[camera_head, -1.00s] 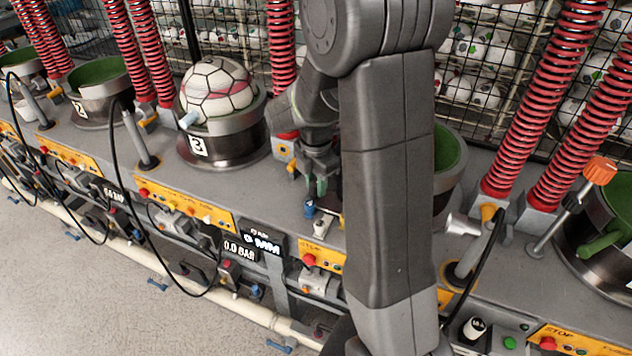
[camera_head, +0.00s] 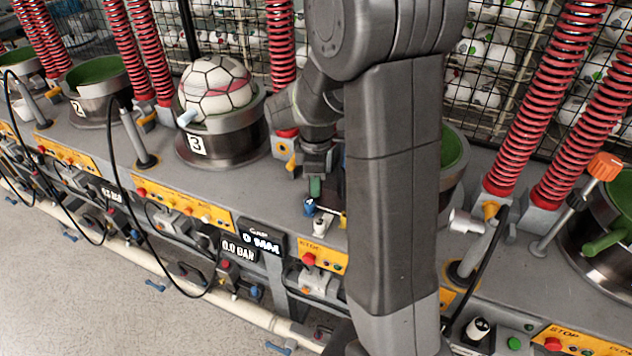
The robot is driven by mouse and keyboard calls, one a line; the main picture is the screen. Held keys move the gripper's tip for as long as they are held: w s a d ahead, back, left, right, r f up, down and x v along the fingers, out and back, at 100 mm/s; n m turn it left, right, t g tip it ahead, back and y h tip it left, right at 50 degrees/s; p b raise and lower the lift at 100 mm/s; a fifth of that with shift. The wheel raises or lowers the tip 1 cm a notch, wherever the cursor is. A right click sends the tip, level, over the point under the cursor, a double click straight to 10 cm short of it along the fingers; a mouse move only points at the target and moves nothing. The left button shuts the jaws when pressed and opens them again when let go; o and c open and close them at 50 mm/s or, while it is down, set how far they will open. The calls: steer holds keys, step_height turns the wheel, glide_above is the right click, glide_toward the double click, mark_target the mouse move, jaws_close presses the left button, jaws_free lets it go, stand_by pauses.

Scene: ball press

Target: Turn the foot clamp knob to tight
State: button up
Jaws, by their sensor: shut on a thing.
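A small blue knob (camera_head: 309,207) with a white mark stands on the grey bench top, just left of my big arm link. My gripper (camera_head: 317,188) points down at it, with green finger pads at the knob's upper right edge. The fingers are shut on the knob; the exact contact is small and partly hidden. No label tells whether this is the foot clamp knob, and its turn angle cannot be read. My arm hides much of the station behind it.
A white ball (camera_head: 214,88) sits in cup 3 (camera_head: 222,148), left of my gripper. A red spring column (camera_head: 282,60) and wire mesh stand behind. Displays (camera_head: 262,240) and a yellow button panel (camera_head: 325,258) lie in front. An orange-handled lever (camera_head: 603,166) stands at the right.

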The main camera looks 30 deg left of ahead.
steer(key=m, duration=0.4)
steer(key=shift+m, duration=0.3)
steer(key=m, duration=0.4)
steer(key=shift+b, duration=0.4)
steer(key=shift+m, duration=0.3)
steer(key=o, duration=1)
steer(key=shift+c, duration=0.2)
steer(key=shift+r, duration=0.15)
step_height(320, 180, up, 14)
steer(key=shift+f+b, duration=0.2)
steer(key=shift+b, duration=0.2)
steer(key=shift+f, duration=0.1)
step_height(320, 180, down, 14)
steer(key=shift+r+p, duration=0.15)
steer(key=shift+p, duration=0.25)
